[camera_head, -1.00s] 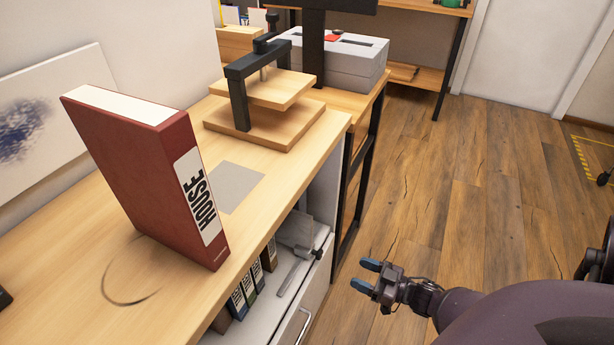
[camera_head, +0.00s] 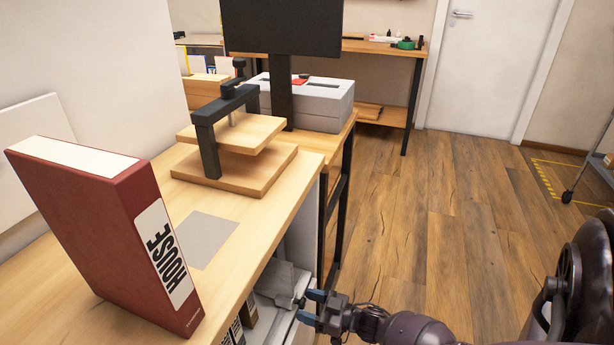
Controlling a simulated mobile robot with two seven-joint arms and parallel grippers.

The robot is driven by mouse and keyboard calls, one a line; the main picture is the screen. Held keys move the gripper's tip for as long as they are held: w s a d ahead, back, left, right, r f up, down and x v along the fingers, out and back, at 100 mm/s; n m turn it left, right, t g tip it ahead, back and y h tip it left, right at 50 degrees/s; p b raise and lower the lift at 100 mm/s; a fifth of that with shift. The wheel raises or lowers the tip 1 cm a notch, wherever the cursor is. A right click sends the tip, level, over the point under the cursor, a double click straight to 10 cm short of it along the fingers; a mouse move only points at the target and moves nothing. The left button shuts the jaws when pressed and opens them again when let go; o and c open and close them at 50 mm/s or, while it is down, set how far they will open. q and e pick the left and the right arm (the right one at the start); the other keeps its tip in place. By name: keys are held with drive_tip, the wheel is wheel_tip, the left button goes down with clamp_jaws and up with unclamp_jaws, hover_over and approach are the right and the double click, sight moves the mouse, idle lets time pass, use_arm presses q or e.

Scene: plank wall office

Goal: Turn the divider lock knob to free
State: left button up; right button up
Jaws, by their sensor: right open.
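A grey divider (camera_head: 278,282) stands in the open drawer or shelf under the bench top. A small dark part at its right end (camera_head: 301,302), perhaps the lock knob, is too small to make out clearly, and its setting cannot be read. My right gripper (camera_head: 310,307) is open, with its blue-tipped fingers pointing left, close to this small part. I cannot tell whether they touch. My left gripper is not in view.
A red binder marked HOUSE (camera_head: 90,235) stands tilted on the bench top (camera_head: 262,228). Behind it are a wooden clamp press (camera_head: 235,180), a grey box (camera_head: 325,103) and a dark monitor (camera_head: 285,28). Several binders (camera_head: 240,328) stand under the bench.

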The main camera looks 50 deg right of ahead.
drive_tip(key=shift+w+a, duration=0.1)
drive_tip(key=shift+w, duration=0.05)
drive_tip(key=c, duration=0.9)
